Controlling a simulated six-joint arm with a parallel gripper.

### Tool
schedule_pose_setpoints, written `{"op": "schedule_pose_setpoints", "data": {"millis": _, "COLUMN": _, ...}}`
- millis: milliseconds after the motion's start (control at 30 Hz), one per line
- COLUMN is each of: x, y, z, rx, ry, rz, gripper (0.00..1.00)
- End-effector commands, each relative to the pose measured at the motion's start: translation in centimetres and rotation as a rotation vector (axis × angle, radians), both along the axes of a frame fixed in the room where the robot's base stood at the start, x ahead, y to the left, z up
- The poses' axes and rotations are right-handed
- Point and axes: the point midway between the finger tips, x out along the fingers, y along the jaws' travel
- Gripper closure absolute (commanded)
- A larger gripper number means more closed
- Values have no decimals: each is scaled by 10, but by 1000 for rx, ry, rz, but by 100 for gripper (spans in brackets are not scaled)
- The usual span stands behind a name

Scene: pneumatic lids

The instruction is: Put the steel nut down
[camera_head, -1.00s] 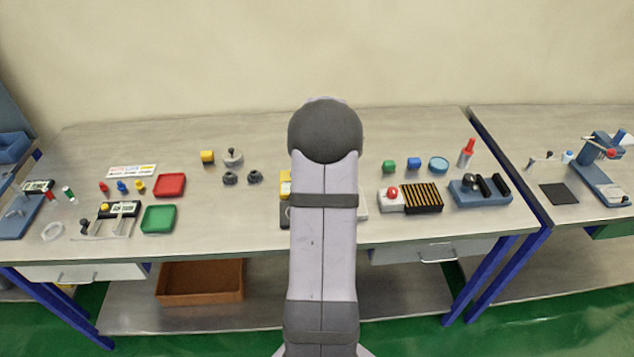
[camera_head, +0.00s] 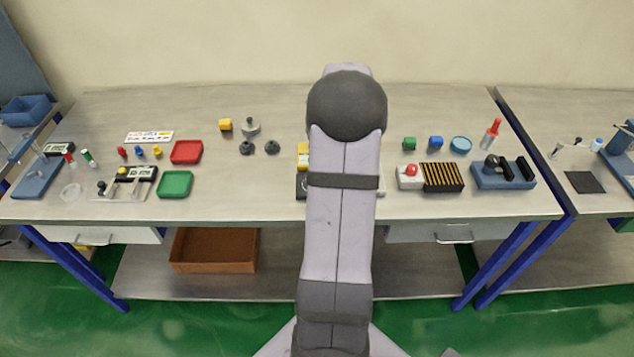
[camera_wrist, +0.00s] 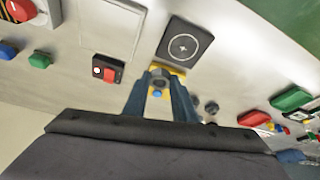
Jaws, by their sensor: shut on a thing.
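In the wrist view my gripper (camera_wrist: 159,84) is shut on a small grey thing, the steel nut (camera_wrist: 160,82), between its blue-grey fingers. Its shape is hard to make out at this size. A yellow part shows just behind the fingertips, and a small blue spot shows between the fingers. A black square pad (camera_wrist: 184,42) with a white circle and cross lies just beyond the fingertips. I cannot tell the height of the nut over the bench. In the head view my arm hides the gripper and the nut.
A red-buttoned switch (camera_wrist: 107,70) and a pale plate (camera_wrist: 112,28) lie beside the pad. In the head view, red (camera_head: 187,152) and green (camera_head: 175,184) trays stand left. A black-and-gold slotted block (camera_head: 443,177) and blue fixture (camera_head: 503,176) stand right.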

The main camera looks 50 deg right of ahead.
Motion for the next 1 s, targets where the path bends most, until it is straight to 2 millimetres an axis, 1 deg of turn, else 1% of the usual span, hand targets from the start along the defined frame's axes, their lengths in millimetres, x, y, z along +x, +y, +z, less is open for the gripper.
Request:
{"op": "schedule_pose_setpoints", "data": {"millis": 33, "x": 4, "y": 5, "z": -4, "rx": -3, "ry": -4, "rz": 43, "gripper": 99}}
{"op": "schedule_pose_setpoints", "data": {"millis": 200, "x": 12, "y": 24, "z": 4, "rx": -2, "ry": -6, "rz": 182, "gripper": 99}}
{"op": "schedule_pose_setpoints", "data": {"millis": 300, "x": 15, "y": 32, "z": 8, "rx": -3, "ry": -9, "rz": 237, "gripper": 99}}
{"op": "schedule_pose_setpoints", "data": {"millis": 433, "x": 16, "y": 37, "z": 13, "rx": -3, "ry": -11, "rz": 273, "gripper": 99}}
{"op": "schedule_pose_setpoints", "data": {"millis": 533, "x": 16, "y": 38, "z": 12, "rx": -1, "ry": -11, "rz": 277, "gripper": 99}}
{"op": "schedule_pose_setpoints", "data": {"millis": 667, "x": 16, "y": 38, "z": 0, "rx": 4, "ry": -8, "rz": 277, "gripper": 99}}
{"op": "schedule_pose_setpoints", "data": {"millis": 900, "x": 15, "y": 38, "z": -36, "rx": 3, "ry": -8, "rz": 275, "gripper": 99}}
{"op": "schedule_pose_setpoints", "data": {"millis": 1000, "x": 16, "y": 38, "z": -45, "rx": 1, "ry": -10, "rz": 275, "gripper": 99}}
